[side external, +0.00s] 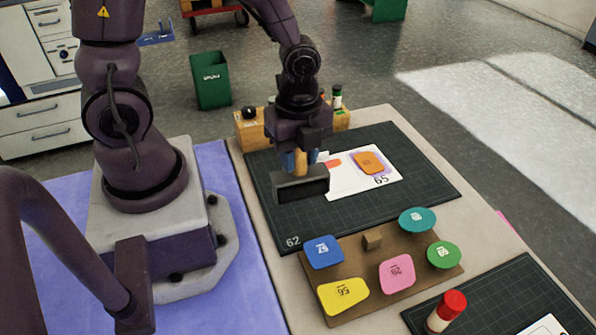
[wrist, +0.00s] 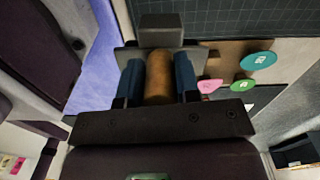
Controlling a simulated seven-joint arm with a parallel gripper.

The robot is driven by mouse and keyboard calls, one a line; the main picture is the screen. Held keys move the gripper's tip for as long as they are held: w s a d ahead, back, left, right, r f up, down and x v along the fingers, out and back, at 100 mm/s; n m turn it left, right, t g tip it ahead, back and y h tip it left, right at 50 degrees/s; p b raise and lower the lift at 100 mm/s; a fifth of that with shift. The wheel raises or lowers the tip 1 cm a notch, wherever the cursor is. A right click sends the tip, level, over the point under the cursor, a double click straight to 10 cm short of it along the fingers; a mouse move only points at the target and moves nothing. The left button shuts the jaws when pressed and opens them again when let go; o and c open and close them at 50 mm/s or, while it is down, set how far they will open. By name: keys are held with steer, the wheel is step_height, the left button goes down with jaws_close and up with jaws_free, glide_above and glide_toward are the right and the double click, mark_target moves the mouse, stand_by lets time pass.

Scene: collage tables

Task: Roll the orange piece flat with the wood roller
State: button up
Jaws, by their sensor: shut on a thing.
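The orange piece (side external: 368,161) lies on a white sheet (side external: 345,187) on the dark cutting mat, with a pale purple edge around it. My gripper (side external: 300,163) is shut on the wood handle of the roller, whose dark head (side external: 301,187) hangs below the fingers, left of the orange piece. In the wrist view the wood handle (wrist: 159,78) sits between my two blue fingers (wrist: 158,85), with the dark head (wrist: 160,30) beyond them. Whether the head touches the mat cannot be told.
A brown board (side external: 372,242) with several coloured pieces stands in front of the mat (side external: 420,190). A wooden box (side external: 250,128) with bottles is behind. A smaller red-orange piece (side external: 333,163) lies on the sheet.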

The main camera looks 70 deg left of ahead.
steer(key=shift+r, duration=0.55)
steer(key=w+a+f+y, duration=0.1)
steer(key=w+a, duration=0.4)
steer(key=w, duration=0.6)
steer(key=w+a+f+y, duration=0.15)
steer(key=w+a, duration=0.35)
steer(key=w, duration=0.5)
steer(key=shift+n+h, duration=0.3)
steer(key=shift+h, duration=0.15)
steer(key=shift+f, duration=2.7)
steer(key=shift+f, duration=0.45)
